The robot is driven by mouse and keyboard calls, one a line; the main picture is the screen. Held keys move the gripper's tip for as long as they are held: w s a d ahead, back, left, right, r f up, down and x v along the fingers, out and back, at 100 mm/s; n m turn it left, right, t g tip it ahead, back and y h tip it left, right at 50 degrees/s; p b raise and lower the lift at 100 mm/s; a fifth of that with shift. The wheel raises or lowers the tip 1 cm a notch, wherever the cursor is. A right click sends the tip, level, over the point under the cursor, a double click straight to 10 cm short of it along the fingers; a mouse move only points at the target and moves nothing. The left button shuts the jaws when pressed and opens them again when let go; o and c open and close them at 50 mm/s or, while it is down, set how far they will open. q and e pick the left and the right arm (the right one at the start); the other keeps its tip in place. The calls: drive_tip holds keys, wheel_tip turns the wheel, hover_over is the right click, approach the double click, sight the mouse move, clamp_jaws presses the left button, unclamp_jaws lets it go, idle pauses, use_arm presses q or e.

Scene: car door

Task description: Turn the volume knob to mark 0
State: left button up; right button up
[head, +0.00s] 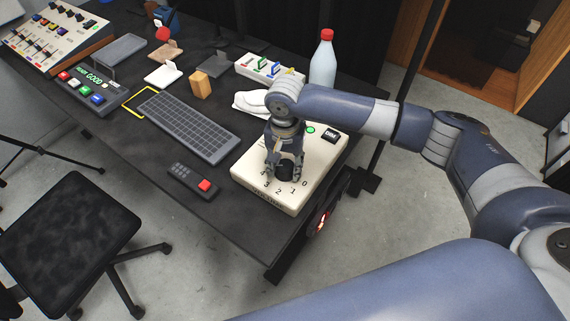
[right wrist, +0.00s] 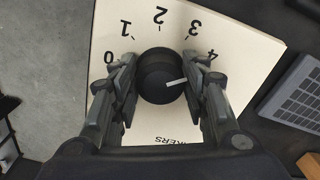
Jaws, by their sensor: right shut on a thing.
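The volume knob (head: 285,171) is a black round knob on a cream control box (head: 246,178) at the table's front right edge. In the right wrist view the knob (right wrist: 158,75) has a white pointer line. The line points right and slightly up, near mark 4 (right wrist: 212,54). Mark 0 (right wrist: 109,57) is on the left of the dial there, with 1, 2 and 3 between. My right gripper (head: 285,165) comes down from above and is shut on the knob, one finger on each side. My left gripper is not in view.
A green round light (head: 310,130) and a dark small display (head: 331,135) are on the box's far side. A keyboard (head: 187,124) and a remote with a red button (head: 192,181) lie to the left. A red-capped bottle (head: 323,62) stands behind.

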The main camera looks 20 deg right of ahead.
drive_tip(key=shift+r+n+p, duration=0.15)
drive_tip(key=shift+n+p, duration=0.15)
drive_tip(key=shift+p, duration=0.15)
drive_tip(key=n+p, duration=0.5)
drive_tip(key=p, duration=0.2)
drive_tip(key=shift+s+r, duration=0.1)
drive_tip(key=n+p, duration=0.2)
drive_tip(key=n, duration=0.1)
drive_tip(key=shift+d, duration=0.1)
drive_tip(key=n+p, duration=0.2)
drive_tip(key=n, duration=0.1)
drive_tip(key=shift+d+n, duration=0.1)
drive_tip(key=shift+n, duration=0.2)
drive_tip(key=n, duration=0.1)
drive_tip(key=n+p, duration=0.1)
drive_tip(key=n, duration=0.1)
drive_tip(key=shift+f+n, duration=0.2)
drive_tip(key=shift+n, duration=0.1)
drive_tip(key=n, duration=0.4)
drive_tip(key=shift+w+n+p, duration=0.2)
drive_tip(key=shift+n+p, duration=0.1)
drive_tip(key=shift+p, duration=0.1)
drive_tip(key=n, duration=0.4)
drive_tip(key=shift+d+f, duration=0.1)
drive_tip(key=shift+w+n, duration=0.15)
drive_tip(key=shift+n, duration=1.95)
